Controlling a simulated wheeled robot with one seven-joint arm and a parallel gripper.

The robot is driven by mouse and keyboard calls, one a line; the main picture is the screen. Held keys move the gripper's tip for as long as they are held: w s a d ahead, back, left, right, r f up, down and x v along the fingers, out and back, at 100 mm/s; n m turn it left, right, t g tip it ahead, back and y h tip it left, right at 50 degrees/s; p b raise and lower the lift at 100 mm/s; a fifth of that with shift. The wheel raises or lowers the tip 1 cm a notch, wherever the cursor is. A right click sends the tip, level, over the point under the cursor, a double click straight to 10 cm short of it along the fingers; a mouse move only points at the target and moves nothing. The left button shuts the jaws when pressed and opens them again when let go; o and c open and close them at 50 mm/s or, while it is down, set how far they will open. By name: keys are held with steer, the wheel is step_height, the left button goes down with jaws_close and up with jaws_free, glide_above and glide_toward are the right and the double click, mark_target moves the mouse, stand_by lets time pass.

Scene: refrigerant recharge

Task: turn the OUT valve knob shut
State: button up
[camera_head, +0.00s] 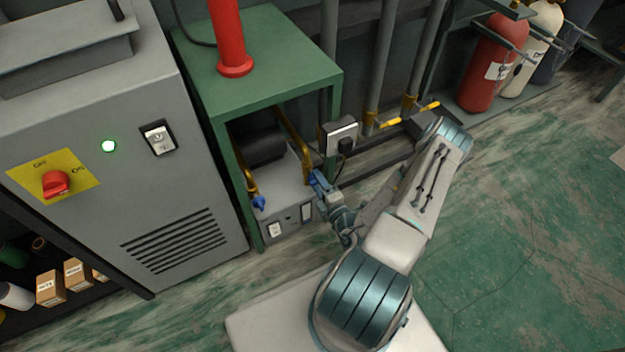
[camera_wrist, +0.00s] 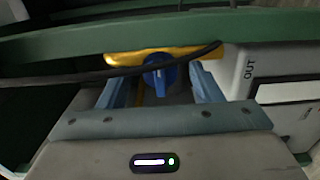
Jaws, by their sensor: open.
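The blue OUT valve knob (camera_wrist: 159,74) sits on a yellow pipe (camera_wrist: 122,58) in the wrist view, beside a grey panel marked OUT (camera_wrist: 250,66). My gripper (camera_wrist: 160,88) is open, with one blue finger on each side of the knob. Gaps show between the knob and both fingers. In the head view my gripper (camera_head: 319,184) is at the right front of the green stand and hides the OUT knob. Another blue knob (camera_head: 259,202) is on the left yellow pipe. Whether the OUT knob is turned open or shut is hard to tell.
A black cable (camera_wrist: 100,79) crosses the wrist view close to the knob. The green stand (camera_head: 265,60) frames the grey unit (camera_head: 288,195) below. A grey cabinet (camera_head: 110,200) stands left. A socket box (camera_head: 340,135) is close to my gripper. Open floor (camera_head: 530,230) lies right.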

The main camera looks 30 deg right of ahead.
steer(key=shift+w+a, duration=0.1)
steer(key=shift+w, duration=0.05)
steer(key=shift+a, duration=0.1)
steer(key=c, duration=1)
steer(key=shift+p, duration=0.3)
steer(key=shift+n+p, duration=2.45)
steer(key=shift+n, duration=1.15)
steer(key=o, duration=1)
